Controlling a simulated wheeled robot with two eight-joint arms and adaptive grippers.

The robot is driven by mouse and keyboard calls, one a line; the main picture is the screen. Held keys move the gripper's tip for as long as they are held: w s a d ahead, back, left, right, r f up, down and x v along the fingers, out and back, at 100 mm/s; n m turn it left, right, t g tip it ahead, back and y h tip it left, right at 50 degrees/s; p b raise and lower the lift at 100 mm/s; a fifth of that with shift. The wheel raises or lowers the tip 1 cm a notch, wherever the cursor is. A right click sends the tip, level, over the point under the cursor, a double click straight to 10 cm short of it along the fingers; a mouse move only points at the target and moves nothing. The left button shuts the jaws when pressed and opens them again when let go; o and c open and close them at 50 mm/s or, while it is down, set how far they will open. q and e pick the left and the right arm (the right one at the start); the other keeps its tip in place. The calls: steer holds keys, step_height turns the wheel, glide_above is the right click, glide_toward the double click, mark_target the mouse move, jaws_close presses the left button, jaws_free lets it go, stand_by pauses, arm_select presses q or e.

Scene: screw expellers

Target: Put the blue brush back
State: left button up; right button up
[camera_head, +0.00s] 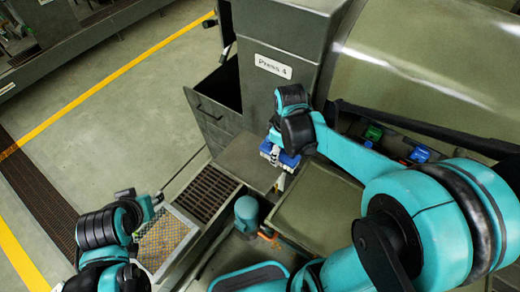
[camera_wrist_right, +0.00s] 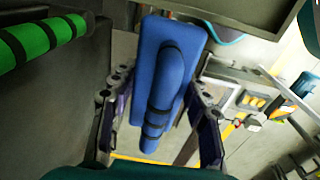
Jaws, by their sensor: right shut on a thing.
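The blue brush (camera_head: 285,157) is in my right gripper (camera_head: 279,164), in front of the press marked Press 4. In the right wrist view the blue brush (camera_wrist_right: 170,65) has a flat blue block and a rounded handle with dark bands. It lies between the two fingers of my right gripper (camera_wrist_right: 160,128), which is shut on it. The brush hangs clear of the surfaces below, as far as I can tell. My left gripper (camera_head: 148,203) is at the lower left, apart from the brush; its fingers are too small to read.
A green item (camera_head: 373,132) and another blue item (camera_head: 420,154) sit in a recess at the right, partly behind my right arm. A dark open bin (camera_head: 215,105) stands left of the press (camera_head: 285,35). A grated tray (camera_head: 207,192) lies below. Open floor (camera_head: 120,130) is at the left.

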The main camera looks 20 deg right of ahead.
steer(key=b, duration=0.2)
glide_above(249, 165)
steer(key=f, duration=0.6)
steer(key=shift+s+d+f, duration=0.15)
steer(key=shift+s+d, duration=0.1)
steer(key=shift+d, duration=0.1)
steer(key=shift+w+a+f, duration=0.25)
steer(key=shift+a+f, duration=0.05)
steer(key=shift+a, duration=0.1)
steer(key=shift+f+b, duration=0.5)
steer(key=shift+f, duration=1.45)
steer(key=shift+f, duration=0.15)
steer(key=o, duration=1.3)
